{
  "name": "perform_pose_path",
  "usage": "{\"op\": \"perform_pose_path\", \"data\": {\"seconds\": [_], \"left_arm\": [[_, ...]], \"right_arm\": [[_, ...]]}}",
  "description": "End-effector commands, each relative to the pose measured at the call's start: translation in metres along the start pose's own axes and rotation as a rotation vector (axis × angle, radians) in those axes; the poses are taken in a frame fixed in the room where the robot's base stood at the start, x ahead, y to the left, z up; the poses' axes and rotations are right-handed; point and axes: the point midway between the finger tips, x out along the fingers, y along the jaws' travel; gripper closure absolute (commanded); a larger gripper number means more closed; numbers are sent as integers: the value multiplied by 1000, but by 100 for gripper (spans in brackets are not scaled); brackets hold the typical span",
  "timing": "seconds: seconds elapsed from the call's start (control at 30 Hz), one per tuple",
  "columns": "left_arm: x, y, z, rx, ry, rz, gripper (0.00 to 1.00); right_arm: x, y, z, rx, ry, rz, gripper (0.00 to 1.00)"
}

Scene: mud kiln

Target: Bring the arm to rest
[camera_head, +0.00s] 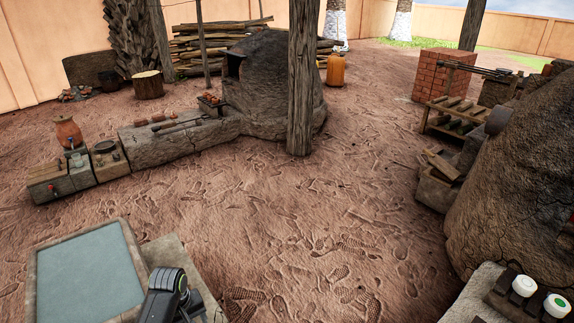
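A black part of my own arm shows at the lower left edge of the head view, in front of the grey-topped table (88,275). Its lower end is cut off by the bottom edge. No fingers of either gripper show, so I cannot see whether they hold anything.
A mud kiln (275,90) stands behind a wooden post (302,80). A low mud bench (180,140) runs left from it. A larger mud structure (520,180) is at right, near a ledge with a dark rack (510,302). Open earth floor (300,220) lies between.

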Motion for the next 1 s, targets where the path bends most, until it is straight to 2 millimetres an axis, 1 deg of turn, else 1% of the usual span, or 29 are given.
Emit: {"op": "perform_pose_path", "data": {"seconds": [0.03, 0.17, 0.37, 0.47, 0.57, 0.6, 0.7, 0.8, 1.0], "left_arm": [[5, -5, 6, 11, -1, 3, 31], [16, -15, 22, 45, 2, 17, 31], [34, -38, 54, 111, 12, 41, 31], [43, -54, 76, 155, 21, 57, 31], [51, -76, 107, 211, 36, 75, 31], [53, -85, 120, 236, 44, 84, 31], [53, -108, 152, 296, 71, 100, 31], [50, -126, 177, 344, 93, 108, 31], [39, -151, 212, 412, 130, 113, 31]], "right_arm": [[0, 0, 0, 0, 1, 0, 64], [0, 0, 0, 0, 0, 0, 64], [0, 0, 0, 0, 0, 0, 64], [0, 0, 0, 0, 0, 0, 64], [0, 0, 0, 0, 0, 0, 64], [0, 0, 0, 0, 0, 0, 64], [0, 0, 0, 0, 0, 0, 64], [0, 0, 0, 0, 0, 0, 64], [0, 0, 0, 0, 0, 0, 64]]}}
